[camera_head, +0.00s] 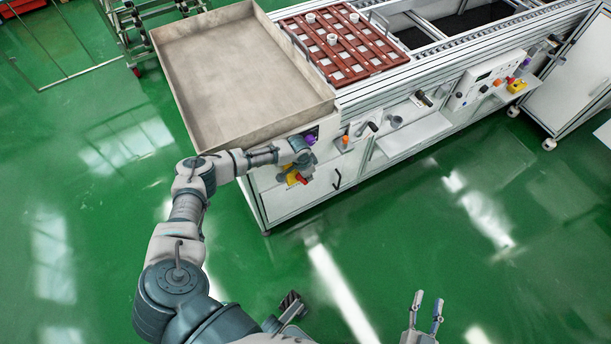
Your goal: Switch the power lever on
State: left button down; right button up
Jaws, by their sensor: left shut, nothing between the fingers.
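My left arm reaches from the bottom left to the front panel of the conveyor. My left gripper (303,162) is shut and empty, close to the panel at the near left corner. A yellow switch with a red lever (297,179) shows just below and beside the fingers. It looks like the power lever. The gripper partly covers it, so I cannot tell its position or whether the fingers touch it. My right gripper (428,305) is open and empty over the green floor at the bottom, well away from the conveyor.
A purple knob (310,140) and an orange knob (345,139) sit near the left gripper. A large empty grey tray (225,75) and a red-brown slotted tray (345,45) rest on the conveyor. A black door handle (337,179) is to the right. The floor in front is clear.

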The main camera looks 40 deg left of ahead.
pick_arm(q)
jog(key=shift+w+d+f+g+p, duration=0.15)
jog(key=shift+f+g+p, duration=0.3)
jog(key=shift+g+p, duration=0.05)
pick_arm(e)
jog(key=f+g, duration=0.1)
jog(key=s+f+g, duration=0.1)
jog(key=d+f+g+h, duration=0.1)
jog(key=shift+s+f, duration=0.25)
jog(key=shift+f, duration=0.15)
pick_arm(q)
jog(key=shift+d, duration=0.2)
pick_arm(e)
jog(key=shift+d+f, duration=0.1)
jog(key=shift+d, duration=0.2)
pick_arm(q)
jog(key=shift+a, duration=0.15)
pick_arm(e)
jog(key=shift+a, duration=0.15)
pick_arm(q)
jog(key=shift+r, duration=0.15)
pick_arm(e)
jog(key=shift+r, duration=0.2)
pick_arm(q)
jog(key=shift+r+p, duration=0.7)
jog(key=shift+r, duration=0.05)
pick_arm(e)
jog(key=shift+r, duration=0.9)
